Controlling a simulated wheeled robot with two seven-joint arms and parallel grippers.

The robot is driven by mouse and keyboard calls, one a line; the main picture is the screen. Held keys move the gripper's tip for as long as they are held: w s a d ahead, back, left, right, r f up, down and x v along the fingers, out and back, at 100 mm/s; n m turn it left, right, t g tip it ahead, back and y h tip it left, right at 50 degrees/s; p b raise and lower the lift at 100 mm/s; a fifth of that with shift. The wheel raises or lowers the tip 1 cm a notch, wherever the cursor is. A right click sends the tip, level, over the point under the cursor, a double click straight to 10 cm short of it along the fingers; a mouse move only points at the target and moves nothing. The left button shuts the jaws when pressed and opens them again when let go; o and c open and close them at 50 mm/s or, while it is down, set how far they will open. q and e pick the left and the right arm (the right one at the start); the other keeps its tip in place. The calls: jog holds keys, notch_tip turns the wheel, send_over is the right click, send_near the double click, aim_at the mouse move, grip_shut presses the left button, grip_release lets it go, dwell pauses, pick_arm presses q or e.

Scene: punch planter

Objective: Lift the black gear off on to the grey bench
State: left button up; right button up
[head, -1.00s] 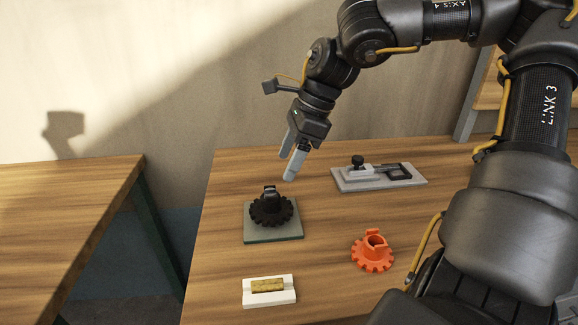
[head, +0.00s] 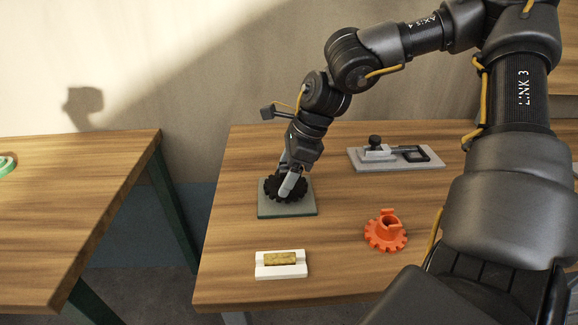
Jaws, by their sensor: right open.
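The black gear (head: 271,189) lies on a grey-green square plate (head: 290,211) on the wooden table. My right gripper (head: 290,184) is open and points down at the gear's raised hub, with its fingers around or just in front of it. The fingers hide most of the hub, and I cannot tell whether they touch it. No plainly grey bench shows; both tables have brown wooden tops. A flat grey fixture (head: 365,165) with a black knob and a dark frame stands at the back of the gear's table. My left gripper is not in view.
An orange gear (head: 384,238) with an upright collar sits to the right. A white block (head: 292,271) holding a brass-coloured piece is near the front edge. A second wooden table (head: 80,210) stands left across a gap, with a green object (head: 6,165) on it.

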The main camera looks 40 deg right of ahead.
jog(key=c, duration=1.4)
jog(key=o, duration=0.7)
jog(key=shift+c, duration=0.2)
jog(key=shift+r, duration=0.1)
jog(key=c, duration=0.4)
jog(key=shift+c, duration=0.2)
jog(key=shift+r+p, duration=1.8)
jog(key=shift+r, duration=1.7)
